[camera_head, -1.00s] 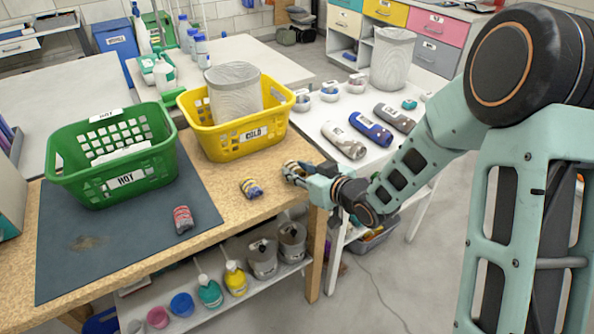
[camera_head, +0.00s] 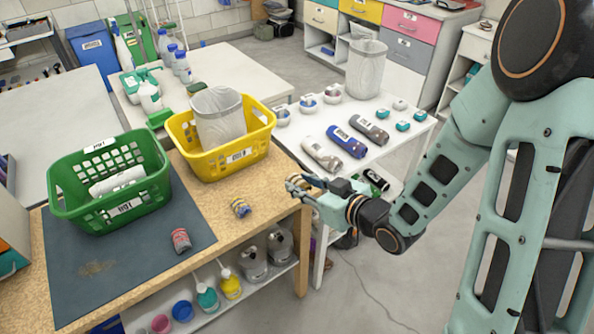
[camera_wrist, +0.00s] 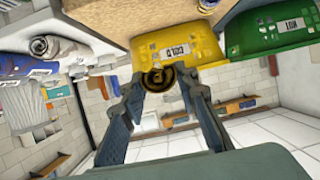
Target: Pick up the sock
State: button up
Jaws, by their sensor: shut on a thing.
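My gripper (camera_head: 297,184) is at the right edge of the wooden table. Its fingers are shut on a rolled sock (camera_wrist: 157,79), which shows end-on as a dark brown and tan spiral between the fingertips in the wrist view. In the head view the held sock is mostly hidden by the fingers. A yellow and blue rolled sock (camera_head: 241,207) lies on the wooden table left of my gripper. A red and grey rolled sock (camera_head: 181,240) lies on the dark mat.
Several rolled cloths, including a blue one (camera_head: 346,141), lie on the white table to the right. Bottles and pots fill the shelf below.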

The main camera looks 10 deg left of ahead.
aim_at(304, 187)
jog(key=s+d+r+p, duration=0.1)
jog(key=p, duration=0.3)
jog(key=shift+r, duration=0.1)
jog(key=p+v, duration=0.2)
jog(key=p, duration=0.1)
jog(key=shift+s+d, duration=0.1)
jog(key=shift+s, duration=0.15)
